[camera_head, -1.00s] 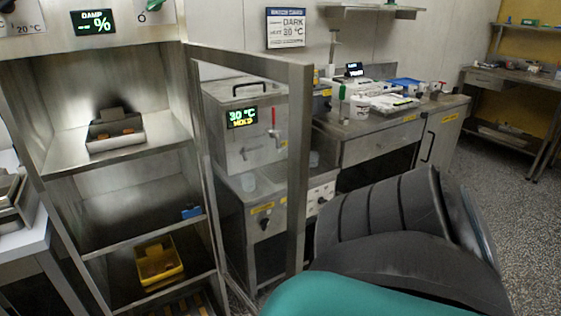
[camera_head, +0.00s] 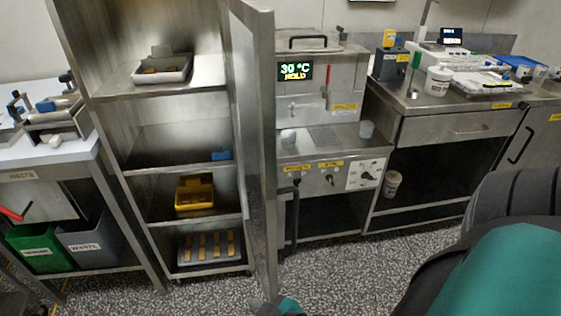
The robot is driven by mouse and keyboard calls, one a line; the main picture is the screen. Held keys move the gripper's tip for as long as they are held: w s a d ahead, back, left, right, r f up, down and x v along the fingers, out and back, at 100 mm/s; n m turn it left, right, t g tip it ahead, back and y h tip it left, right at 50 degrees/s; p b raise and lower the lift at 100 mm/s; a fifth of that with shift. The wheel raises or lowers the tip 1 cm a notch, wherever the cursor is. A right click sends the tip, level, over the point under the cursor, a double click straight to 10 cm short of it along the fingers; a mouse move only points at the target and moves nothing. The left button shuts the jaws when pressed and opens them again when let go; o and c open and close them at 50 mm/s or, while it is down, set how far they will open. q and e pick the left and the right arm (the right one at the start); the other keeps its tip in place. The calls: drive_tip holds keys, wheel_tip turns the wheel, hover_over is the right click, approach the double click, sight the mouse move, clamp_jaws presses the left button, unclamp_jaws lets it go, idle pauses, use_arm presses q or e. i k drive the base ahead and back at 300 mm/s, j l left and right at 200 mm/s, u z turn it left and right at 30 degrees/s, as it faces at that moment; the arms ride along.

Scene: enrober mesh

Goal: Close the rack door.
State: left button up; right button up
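The metal rack (camera_head: 112,130) stands left of centre with its front uncovered and its shelves in plain sight. Its door (camera_head: 263,150), a tall metal frame, is open. It sticks out from the rack's right side towards me and shows almost edge-on. A large dark and teal part of my own arm fills the lower right corner. A small dark and teal piece, probably mine, shows at the bottom edge by the foot of the door; I cannot tell whether it touches the door. Neither gripper's fingers show.
The rack holds a metal tray (camera_head: 163,76), a blue item (camera_head: 221,155), a yellow bin (camera_head: 194,207) and a lower tray. A heated machine (camera_head: 335,90) and a bench (camera_head: 450,130) stand right of the door. A table with waste bins (camera_head: 88,254) stands left. Speckled floor is free in front.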

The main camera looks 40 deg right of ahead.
sight(259, 19)
drive_tip(key=k+l, duration=0.1)
drive_tip(key=l, duration=0.45)
drive_tip(key=k+l, duration=0.1)
drive_tip(key=l, duration=0.45)
drive_tip(key=k+l+z, duration=0.1)
drive_tip(key=l, duration=0.45)
